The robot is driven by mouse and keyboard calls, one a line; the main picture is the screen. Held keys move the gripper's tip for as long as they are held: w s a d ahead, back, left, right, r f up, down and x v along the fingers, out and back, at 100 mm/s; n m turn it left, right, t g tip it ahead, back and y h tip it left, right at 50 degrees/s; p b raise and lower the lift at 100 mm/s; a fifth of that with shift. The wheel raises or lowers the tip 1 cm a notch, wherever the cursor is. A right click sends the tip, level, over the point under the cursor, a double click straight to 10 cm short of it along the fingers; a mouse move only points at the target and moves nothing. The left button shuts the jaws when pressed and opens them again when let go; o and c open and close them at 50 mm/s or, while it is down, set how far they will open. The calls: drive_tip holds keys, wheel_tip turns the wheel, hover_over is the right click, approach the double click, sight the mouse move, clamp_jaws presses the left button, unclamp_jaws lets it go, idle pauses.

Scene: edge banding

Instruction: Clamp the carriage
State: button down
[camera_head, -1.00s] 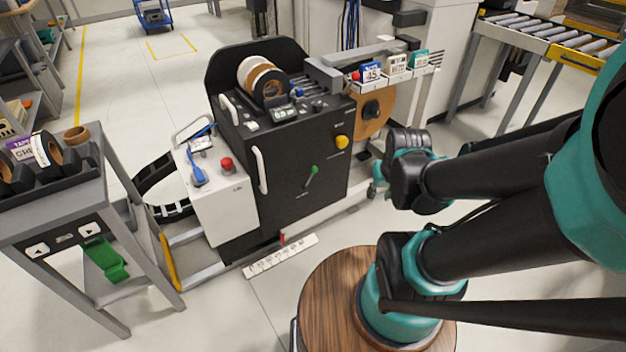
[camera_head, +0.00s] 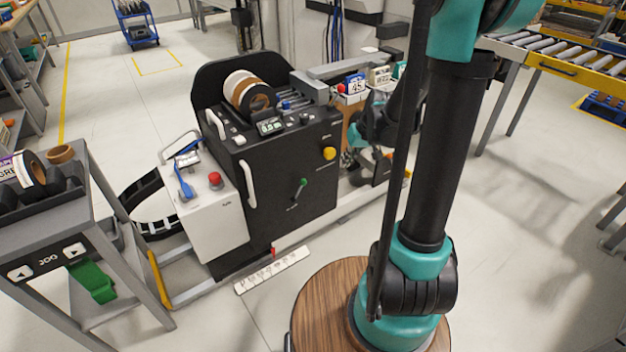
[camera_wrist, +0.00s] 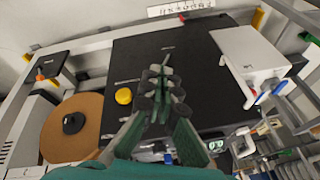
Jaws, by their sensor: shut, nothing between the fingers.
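The carriage looks to be the black cabinet (camera_head: 285,190) on a light floor rail; its black face (camera_wrist: 205,75) also fills the middle of the wrist view. On this face a lever with a green knob (camera_head: 303,182) slants up to the right. A yellow knob (camera_head: 329,153) sits above it and also shows in the wrist view (camera_wrist: 123,96). My gripper (camera_wrist: 164,72) is shut and empty in front of the black face. It hides the green-knobbed lever in the wrist view. In the head view I cannot make out my gripper's fingertips.
A white box (camera_head: 208,215) with a red button joins the cabinet's left side. A numbered scale (camera_head: 272,270) lies along the rail with a red pointer at it. A grey stand (camera_head: 50,235) is at the left. A brown disc (camera_wrist: 72,128) is beside the cabinet.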

drive_tip(key=w+f+n+y, duration=0.3)
drive_tip(key=w+f+y, duration=0.1)
drive_tip(key=w+f, duration=1.6)
drive_tip(key=shift+w+n+g+y, duration=0.3)
drive_tip(key=shift+w, duration=0.35)
drive_tip(key=shift+a, duration=0.1)
drive_tip(key=shift+w+a+f, duration=0.1)
drive_tip(key=shift+a+f, duration=1.05)
drive_tip(key=shift+a, duration=0.45)
drive_tip(key=shift+w+a+f, duration=0.15)
drive_tip(key=shift+a+f, duration=0.95)
drive_tip(key=shift+a, duration=0.5)
drive_tip(key=shift+w+a+f, duration=0.1)
drive_tip(key=shift+a+f, duration=1.05)
drive_tip(key=shift+a, duration=0.45)
drive_tip(key=shift+a+r, duration=0.1)
